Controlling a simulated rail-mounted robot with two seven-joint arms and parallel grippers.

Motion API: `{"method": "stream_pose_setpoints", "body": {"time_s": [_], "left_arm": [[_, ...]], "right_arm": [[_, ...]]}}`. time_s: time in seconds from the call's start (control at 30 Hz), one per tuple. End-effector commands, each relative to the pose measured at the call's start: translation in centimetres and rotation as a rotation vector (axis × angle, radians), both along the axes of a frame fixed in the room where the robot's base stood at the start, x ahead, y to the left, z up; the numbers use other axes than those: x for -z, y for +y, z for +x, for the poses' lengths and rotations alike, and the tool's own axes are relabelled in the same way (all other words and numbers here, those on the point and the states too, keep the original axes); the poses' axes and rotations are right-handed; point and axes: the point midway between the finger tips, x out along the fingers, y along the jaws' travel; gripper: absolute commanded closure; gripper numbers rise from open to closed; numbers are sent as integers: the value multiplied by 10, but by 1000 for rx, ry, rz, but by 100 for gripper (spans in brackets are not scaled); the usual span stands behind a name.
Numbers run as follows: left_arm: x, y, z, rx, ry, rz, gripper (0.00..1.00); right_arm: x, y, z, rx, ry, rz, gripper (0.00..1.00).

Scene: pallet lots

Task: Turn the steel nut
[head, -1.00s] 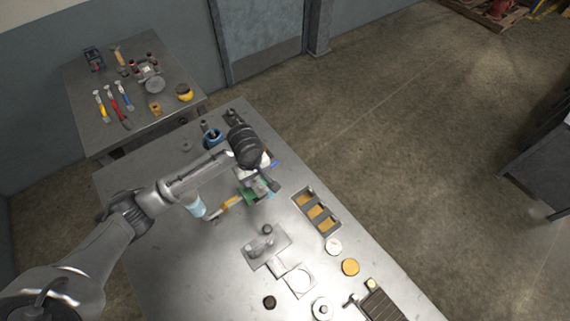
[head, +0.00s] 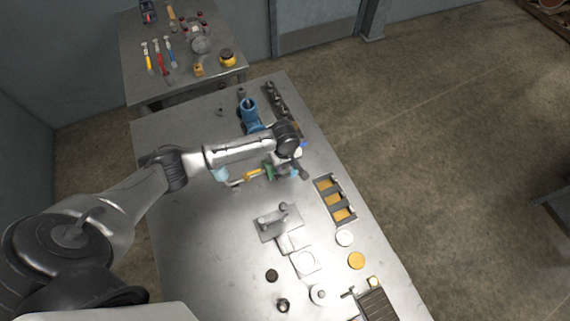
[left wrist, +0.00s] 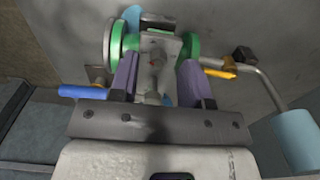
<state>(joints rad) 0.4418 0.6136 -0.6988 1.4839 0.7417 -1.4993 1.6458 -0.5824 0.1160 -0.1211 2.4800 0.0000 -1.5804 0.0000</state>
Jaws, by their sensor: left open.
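My left gripper (head: 293,171) is over the table, at a small fixture with green parts (head: 269,172). In the left wrist view my left gripper (left wrist: 157,84) is open, its two purple fingers apart around the fixture's grey metal face. A small steel piece, which may be the steel nut (left wrist: 157,60), sits on that face between the fingers; I cannot tell whether they touch it. Green round parts (left wrist: 118,42) flank the face. In the head view my wrist hides the nut's place. My right gripper is not in view.
A bent rod with a light blue grip (left wrist: 298,138) and an orange piece (left wrist: 218,72) are right of the fingers. On the table (head: 200,265) are a blue vise-like device (head: 249,114), a tray with orange compartments (head: 335,201) and a metal plate (head: 270,226). The table's left front is clear.

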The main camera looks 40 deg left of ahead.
Motion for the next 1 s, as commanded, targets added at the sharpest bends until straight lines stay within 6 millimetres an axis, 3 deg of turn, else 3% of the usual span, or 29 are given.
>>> {"method": "stream_pose_setpoints", "body": {"time_s": [0.2, 0.57, 1.0], "left_arm": [[14, 0, 0, 1, 0, 1, 56], [16, 0, 0, 1, -1, 1, 56], [16, 0, 0, 1, 0, 1, 98]], "right_arm": [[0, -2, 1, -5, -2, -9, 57], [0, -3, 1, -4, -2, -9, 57], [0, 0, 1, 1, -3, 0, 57]]}}
